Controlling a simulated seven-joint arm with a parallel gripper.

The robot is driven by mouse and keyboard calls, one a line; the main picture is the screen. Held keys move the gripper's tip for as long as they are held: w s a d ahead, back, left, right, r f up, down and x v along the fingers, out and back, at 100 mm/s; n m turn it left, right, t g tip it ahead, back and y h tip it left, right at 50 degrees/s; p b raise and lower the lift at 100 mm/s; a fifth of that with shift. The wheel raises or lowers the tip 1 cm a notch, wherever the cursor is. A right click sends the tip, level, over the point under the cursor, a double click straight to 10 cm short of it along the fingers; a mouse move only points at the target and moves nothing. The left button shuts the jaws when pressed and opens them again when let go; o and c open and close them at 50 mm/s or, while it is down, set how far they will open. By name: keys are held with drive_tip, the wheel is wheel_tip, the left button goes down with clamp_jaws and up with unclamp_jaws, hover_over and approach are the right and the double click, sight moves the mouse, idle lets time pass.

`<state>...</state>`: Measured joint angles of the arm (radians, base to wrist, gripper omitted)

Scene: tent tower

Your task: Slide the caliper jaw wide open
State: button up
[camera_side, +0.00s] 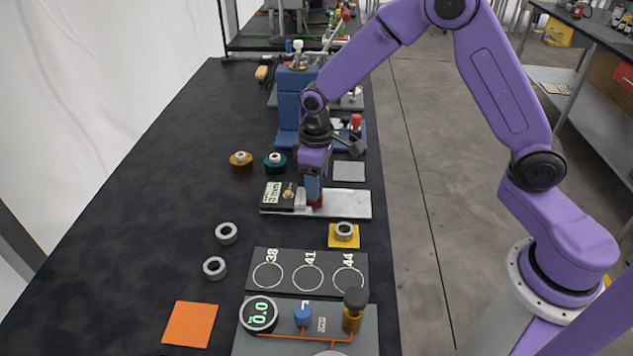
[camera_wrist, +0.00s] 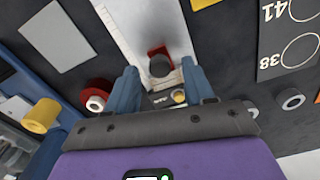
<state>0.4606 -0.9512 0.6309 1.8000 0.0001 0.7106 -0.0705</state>
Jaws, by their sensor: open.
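The caliper is a pale flat bar (camera_side: 350,204) lying on the black bench, with a dark display block (camera_side: 277,194) at its left end that appears to read 0 mm. In the wrist view its pale scaled bar (camera_wrist: 176,30) runs up from between my fingers. A red sliding jaw piece (camera_wrist: 157,52) with a dark round part sits on the bar, just beyond and between my fingertips. My gripper (camera_side: 313,198) is low over the bar beside the display block. In the wrist view my gripper (camera_wrist: 161,78) is open, its two blue fingers apart. Contact with the jaw is unclear.
A board marked 38, 41 and 44 (camera_side: 308,286) lies in front. A grey ring sits on a yellow pad (camera_side: 333,243); two loose rings (camera_side: 227,233) (camera_side: 214,268) lie left. A gauge (camera_side: 259,314), an orange square (camera_side: 190,324) and a blue stand (camera_side: 288,107) are around.

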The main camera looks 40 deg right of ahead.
drive_tip(key=shift+f, duration=0.4)
drive_tip(key=shift+c, duration=0.4)
drive_tip(key=c, duration=0.9)
drive_tip(key=shift+o, duration=0.2)
drive_tip(key=shift+s+d, duration=2.35)
drive_tip(key=shift+d, duration=0.05)
drive_tip(key=o, duration=0.9)
drive_tip(key=shift+o, duration=0.2)
drive_tip(key=shift+r, duration=0.15)
wheel_tip(320, 180, up, 17)
